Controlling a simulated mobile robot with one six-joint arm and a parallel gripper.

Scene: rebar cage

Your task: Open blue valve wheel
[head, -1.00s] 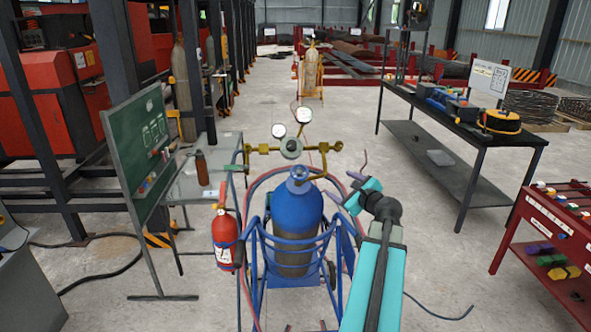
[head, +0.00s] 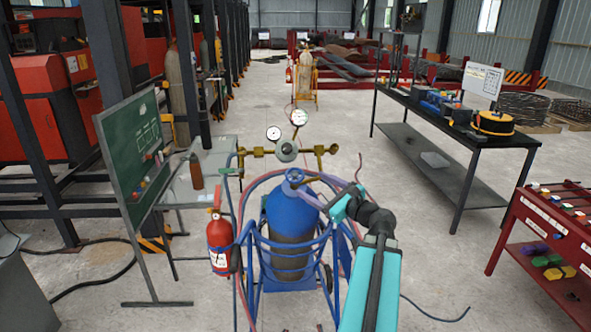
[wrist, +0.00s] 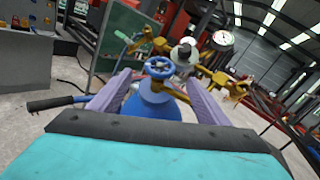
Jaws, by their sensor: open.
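The blue valve wheel (head: 294,175) sits on top of the blue gas cylinder (head: 292,212), which stands upright in a blue cart. In the wrist view the wheel (wrist: 159,68) is ahead of my gripper (wrist: 155,85), near the middle between its two purple fingers. The fingers are spread apart and hold nothing. In the head view my gripper (head: 312,190) reaches in from the right, close to the wheel. The fingertips are small there, and I cannot tell whether they touch the wheel.
A brass manifold with gauges (head: 286,150) stands just behind the wheel. A red fire extinguisher (head: 220,242) hangs left of the cart, and red hoses loop around it. A green board (head: 133,150) stands left, a black workbench (head: 455,120) right. Floor between cart and workbench is clear.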

